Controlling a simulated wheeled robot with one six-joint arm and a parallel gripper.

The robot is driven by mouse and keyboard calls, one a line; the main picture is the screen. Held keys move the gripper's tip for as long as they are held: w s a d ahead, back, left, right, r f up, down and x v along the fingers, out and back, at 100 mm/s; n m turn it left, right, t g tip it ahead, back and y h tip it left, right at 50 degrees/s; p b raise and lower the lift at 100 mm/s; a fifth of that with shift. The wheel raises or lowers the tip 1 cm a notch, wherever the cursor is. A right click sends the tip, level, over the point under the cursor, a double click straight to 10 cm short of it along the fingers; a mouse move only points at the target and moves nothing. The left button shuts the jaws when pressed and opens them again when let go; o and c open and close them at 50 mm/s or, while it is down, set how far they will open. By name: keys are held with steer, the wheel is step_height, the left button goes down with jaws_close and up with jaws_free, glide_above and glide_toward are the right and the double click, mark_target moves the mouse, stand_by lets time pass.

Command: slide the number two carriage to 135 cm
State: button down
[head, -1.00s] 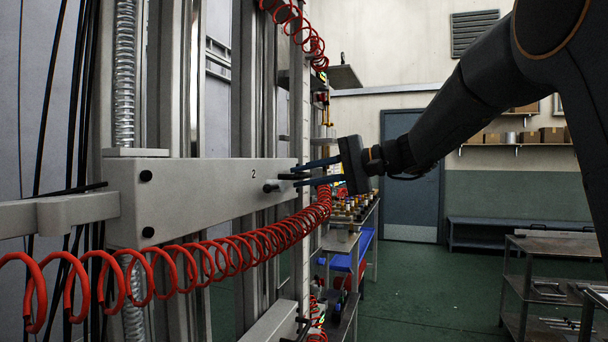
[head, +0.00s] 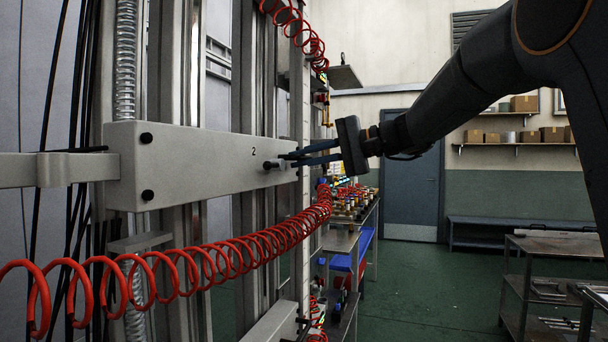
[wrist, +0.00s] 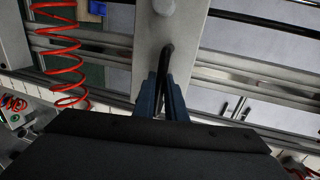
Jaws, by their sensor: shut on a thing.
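The number two carriage (head: 205,168) is a pale grey plate marked "2" that spans the vertical rails in the head view. It also shows in the wrist view (wrist: 148,55). A small knob (head: 270,165) and a dark handle stand out near its right end. My gripper (head: 290,160) comes in from the right, and its blue fingers are shut on the dark handle (wrist: 167,58). In the wrist view the fingers (wrist: 168,95) close on both sides of the bent black bar. A pale scale strip (head: 303,130) runs up beside the carriage's right end; its marks are too small to read.
A red coiled hose (head: 215,262) hangs across the front, below the carriage. A second pale carriage (head: 275,325) sits lower on the rails. A bench with small parts (head: 345,240) stands behind, and a metal cart (head: 550,250) stands at right. The green floor between is clear.

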steer(key=shift+r, duration=0.6)
steer(key=c, duration=2.1)
jaws_free()
steer(key=shift+f, duration=0.1)
steer(key=b+v, duration=0.1)
steer(key=v, duration=0.7)
steer(key=shift+b, duration=0.35)
